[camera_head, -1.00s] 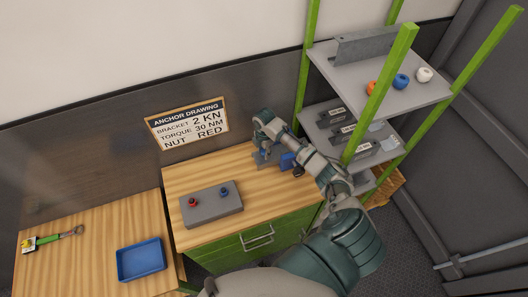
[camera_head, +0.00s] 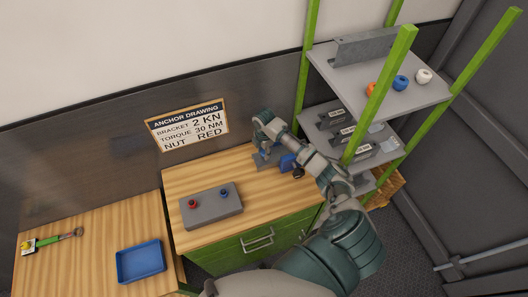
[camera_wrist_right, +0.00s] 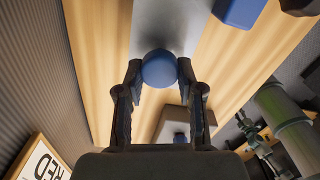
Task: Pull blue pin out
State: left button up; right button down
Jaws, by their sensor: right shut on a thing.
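The blue pin shows its round blue head (camera_wrist_right: 158,68) in the right wrist view, between the two fingertips of my right gripper (camera_wrist_right: 160,74). The fingers are shut on it from both sides. Behind it is a grey metal surface (camera_wrist_right: 168,25); whether the pin still sits in it is hidden. In the head view my right gripper (camera_head: 264,155) points down over the back right of the wooden bench top (camera_head: 225,168), beside a blue block (camera_head: 288,162). The pin cannot be made out there. My left gripper is not in view.
A grey block (camera_head: 213,212) with a red knob (camera_head: 192,204) and a blue knob (camera_head: 224,193) stands on the bench. A blue tray (camera_head: 141,264) lies on the lower left table. A shelf with green posts (camera_head: 382,90) rises close to my right arm.

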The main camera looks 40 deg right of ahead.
aim_at(264, 152)
jog(key=shift+r, duration=2.35)
jog(key=shift+r, duration=0.15)
jog(key=shift+r, duration=1.4)
